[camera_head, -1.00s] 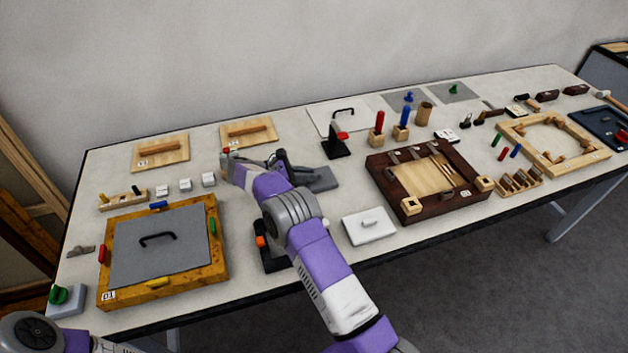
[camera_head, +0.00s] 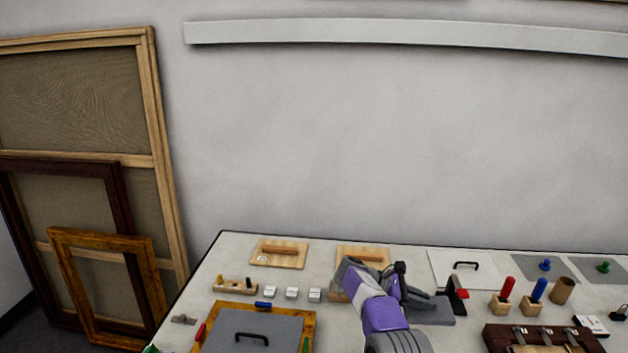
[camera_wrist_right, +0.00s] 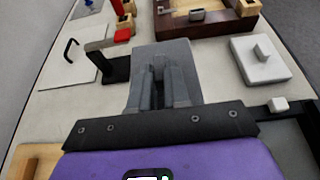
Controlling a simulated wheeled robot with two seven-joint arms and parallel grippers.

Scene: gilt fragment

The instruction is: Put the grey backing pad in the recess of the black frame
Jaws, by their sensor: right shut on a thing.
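The grey backing pad (camera_head: 434,313) is a flat grey rectangle at my right gripper (camera_head: 408,292), left of a black stand. In the right wrist view the pad (camera_wrist_right: 163,50) extends beyond my right gripper (camera_wrist_right: 160,75). The fingers are close together, shut on the pad; the grip point itself is partly hidden. I cannot tell whether the pad touches the table. Part of the black frame (camera_wrist_right: 296,112) shows at the lower right of the right wrist view, apart from the pad; its recess is mostly out of view. My left gripper is not in view.
The black stand with a red part (camera_head: 455,294) is close to the pad. A white handled block (camera_wrist_right: 262,62) and a dark brown frame (camera_wrist_right: 208,26) lie beyond. A grey panel in a yellow-brown frame (camera_head: 306,330) is at lower left.

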